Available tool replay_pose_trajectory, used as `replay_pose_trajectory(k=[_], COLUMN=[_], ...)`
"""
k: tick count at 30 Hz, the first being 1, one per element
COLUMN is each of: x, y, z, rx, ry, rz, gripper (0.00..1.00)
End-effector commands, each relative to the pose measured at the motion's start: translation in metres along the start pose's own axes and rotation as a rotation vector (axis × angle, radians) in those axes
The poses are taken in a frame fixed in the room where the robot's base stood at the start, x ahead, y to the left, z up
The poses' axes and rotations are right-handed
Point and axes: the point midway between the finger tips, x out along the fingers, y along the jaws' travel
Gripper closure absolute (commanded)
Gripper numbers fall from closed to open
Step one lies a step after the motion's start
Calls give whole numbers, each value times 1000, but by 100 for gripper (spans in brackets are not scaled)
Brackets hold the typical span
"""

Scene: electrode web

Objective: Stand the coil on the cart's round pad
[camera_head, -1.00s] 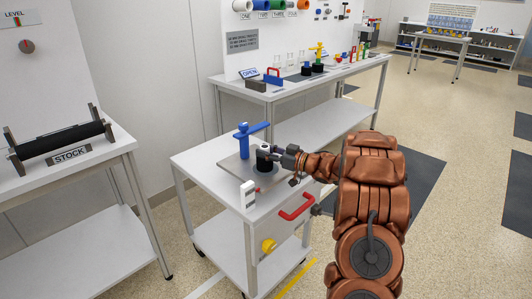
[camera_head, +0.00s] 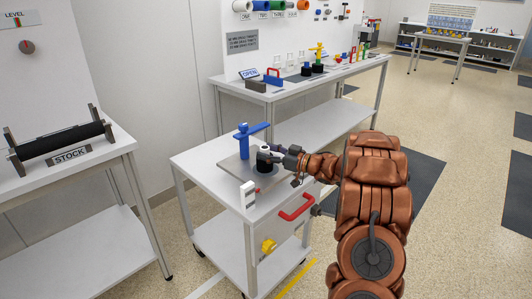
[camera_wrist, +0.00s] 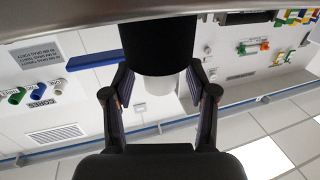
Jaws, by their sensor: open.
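The coil (camera_head: 265,165) is a black upright cylinder with a white core on top, standing over the grey plate on the cart (camera_head: 205,160). It fills the upper middle of the wrist view (camera_wrist: 158,45), which is upside down, with the white core below the black part. The round pad is hidden or too small to tell apart under the coil. My gripper (camera_head: 277,152) is at the coil's right side near its top. In the wrist view my gripper (camera_wrist: 160,84) has its fingers spread apart, with clear gaps beside the white core.
A blue T-shaped post (camera_head: 243,140) stands just behind the coil. A white block (camera_head: 248,195) and red handle (camera_head: 297,208) are at the cart's front. The STOCK table (camera_head: 95,175) is left; a workbench (camera_head: 300,90) is behind.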

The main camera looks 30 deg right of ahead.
Motion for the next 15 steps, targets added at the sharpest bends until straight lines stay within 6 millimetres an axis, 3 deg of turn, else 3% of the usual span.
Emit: replay_pose_trajectory(k=[15], x=[-84], y=[1], z=[-1], rx=[0], ry=[1], rz=[3], gripper=[42])
